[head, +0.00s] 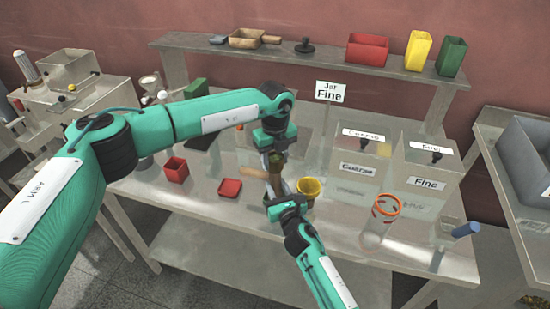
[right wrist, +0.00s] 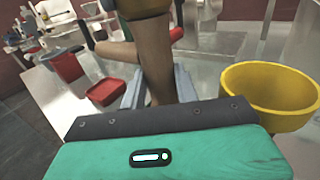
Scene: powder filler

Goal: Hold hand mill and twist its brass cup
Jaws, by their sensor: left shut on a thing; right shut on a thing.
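The hand mill (head: 277,180) stands upright between my two grippers over the table, and its wooden body (right wrist: 155,60) fills the middle of the right wrist view. My right gripper (head: 277,187) is shut around the lower wooden body. My left gripper (head: 272,151) comes down from above and is shut on the mill's upper part. The brass cup (right wrist: 142,8) shows only in part at the top edge of the right wrist view; in the head view the left gripper largely hides it. A brown wooden piece (head: 253,173) shows left of the mill; I cannot tell whether it is attached.
A yellow pot (head: 309,190) stands close right of my right gripper. Red containers (head: 176,170) and (right wrist: 106,92) lie to the left. A clear jar with an orange rim (head: 387,205) and the Coarse (head: 357,170) and Fine (head: 425,183) bins stand to the right. A shelf (head: 330,62) runs behind.

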